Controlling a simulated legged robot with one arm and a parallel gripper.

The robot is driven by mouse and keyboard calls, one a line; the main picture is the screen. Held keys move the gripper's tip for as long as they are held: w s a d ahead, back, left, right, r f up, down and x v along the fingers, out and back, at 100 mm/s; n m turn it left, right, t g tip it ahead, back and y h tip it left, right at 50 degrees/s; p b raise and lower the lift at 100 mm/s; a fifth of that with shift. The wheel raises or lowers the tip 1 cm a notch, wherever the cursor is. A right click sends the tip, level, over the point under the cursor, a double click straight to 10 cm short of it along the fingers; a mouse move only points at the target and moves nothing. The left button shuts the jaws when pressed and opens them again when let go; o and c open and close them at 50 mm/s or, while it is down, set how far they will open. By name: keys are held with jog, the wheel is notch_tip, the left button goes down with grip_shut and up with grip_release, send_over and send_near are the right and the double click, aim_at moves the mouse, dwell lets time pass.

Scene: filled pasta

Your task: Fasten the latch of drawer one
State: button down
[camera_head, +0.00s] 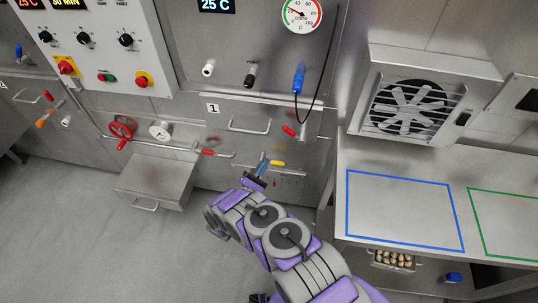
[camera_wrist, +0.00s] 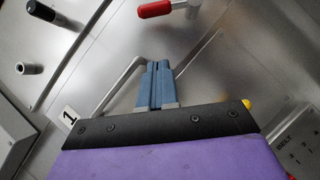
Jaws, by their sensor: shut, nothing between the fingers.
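Drawer one's steel front, marked by a "1" label (camera_head: 213,108), is at the centre of the head view; the label also shows in the wrist view (camera_wrist: 70,118). Its bar handle (camera_head: 249,126) is partly hidden behind my fingers in the wrist view. A latch lever with a red grip (camera_head: 289,131) is at the drawer's right side; the red grip shows at the top of the wrist view (camera_wrist: 155,9). My gripper (camera_head: 263,163) is below the handle and lower left of the red grip in the head view. Its blue fingers (camera_wrist: 158,66) are together and empty.
A yellow-tipped part (camera_head: 278,163) sits close to the right of my fingers. A red-tipped pipe lever (camera_head: 208,152) and a red valve wheel (camera_head: 121,128) are to the left. A black cable (camera_head: 322,98) hangs above. A steel worktop (camera_head: 350,165) stands at the right.

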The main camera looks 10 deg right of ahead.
aim_at(294, 132)
jog(key=w+d+r, duration=0.6)
jog(key=d, duration=0.1)
jog(key=shift+d+r+p, duration=0.4)
jog(key=shift+m, duration=0.3)
